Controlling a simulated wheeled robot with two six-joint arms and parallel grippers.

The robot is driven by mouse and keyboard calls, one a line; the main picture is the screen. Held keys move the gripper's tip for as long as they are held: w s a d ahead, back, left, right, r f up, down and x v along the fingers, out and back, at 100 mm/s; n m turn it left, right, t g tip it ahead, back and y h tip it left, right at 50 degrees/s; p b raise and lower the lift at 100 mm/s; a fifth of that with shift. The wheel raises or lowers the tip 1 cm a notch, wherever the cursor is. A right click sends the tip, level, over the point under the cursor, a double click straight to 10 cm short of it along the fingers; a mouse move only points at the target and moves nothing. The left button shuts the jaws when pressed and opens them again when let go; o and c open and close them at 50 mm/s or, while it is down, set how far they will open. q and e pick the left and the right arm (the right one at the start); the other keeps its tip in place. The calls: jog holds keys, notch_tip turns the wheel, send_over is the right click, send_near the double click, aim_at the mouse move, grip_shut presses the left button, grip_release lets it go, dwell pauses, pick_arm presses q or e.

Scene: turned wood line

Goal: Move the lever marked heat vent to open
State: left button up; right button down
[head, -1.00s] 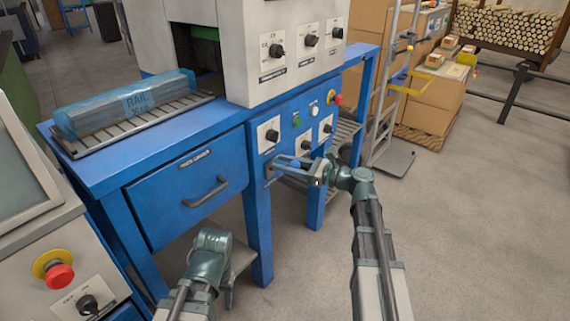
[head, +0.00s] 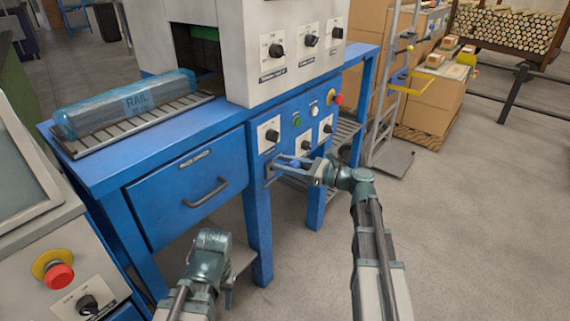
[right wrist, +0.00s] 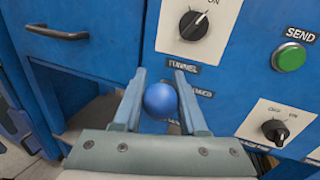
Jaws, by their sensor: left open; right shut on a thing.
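A lever with a round blue knob (right wrist: 161,100) sticks out from the front of the blue machine. My right gripper (right wrist: 158,80) has its two fingers on either side of the knob and is shut on it. In the head view the same blue knob (head: 294,164) shows between the fingers of my right gripper (head: 283,170), beside the control panel. A label behind the fingers is partly hidden and I cannot read "heat vent" on it. My left gripper (head: 229,295) hangs low at the bottom of the head view, open and empty, apart from the machine.
Above the lever is a rotary switch (right wrist: 195,25) marked "TUNNEL". A green SEND button (right wrist: 290,58) and another black knob (right wrist: 275,130) are to its right. A drawer (head: 190,185) is at the left. A wrapped blue bundle (head: 125,104) lies on rollers.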

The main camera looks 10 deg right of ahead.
notch_tip(320, 180, down, 8)
jog(key=s+d+n+t+y+b, duration=0.1)
jog(key=y+b, duration=0.1)
jog(key=b, duration=1.1)
jog(key=shift+s, duration=0.35)
jog(key=c, duration=1.4)
grip_release()
jog(key=shift+d+r, duration=0.1)
jog(key=shift+r, duration=0.1)
jog(key=o, duration=0.9)
jog(key=shift+w+t+y, duration=0.1)
jog(key=shift+t+y, duration=0.2)
jog(key=shift+o, duration=0.2)
jog(key=b+v, duration=0.3)
jog(key=v, duration=1.1)
jog(key=shift+b, duration=0.3)
